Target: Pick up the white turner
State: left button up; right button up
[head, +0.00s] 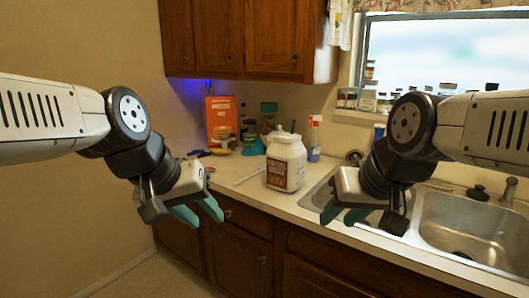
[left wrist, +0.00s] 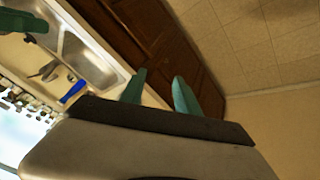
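A thin white utensil, which looks like the white turner (head: 249,176), lies flat on the counter, left of a large white jar. My left gripper (head: 198,211) is in front of the counter edge, left of the turner and apart from it. Its two teal fingers are spread and empty; they also show in the left wrist view (left wrist: 160,92). My right gripper (head: 343,214) hangs near the sink's left side, right of the jar, with its teal fingers apart and nothing between them. The turner cannot be made out in the left wrist view.
The white jar (head: 286,162) with a brown label stands close right of the turner. A spray bottle (head: 314,140), an orange box (head: 221,118) and several small jars stand behind. The metal sink (head: 474,227) is at the right. The counter's front left is mostly clear.

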aim_at(238, 183)
jog(key=z, duration=1.3)
jog(key=i+j+u, duration=0.4)
jog(key=i+j, duration=0.2)
jog(key=i+j+u, duration=0.45)
jog(key=i+j, duration=0.2)
jog(key=i, duration=0.05)
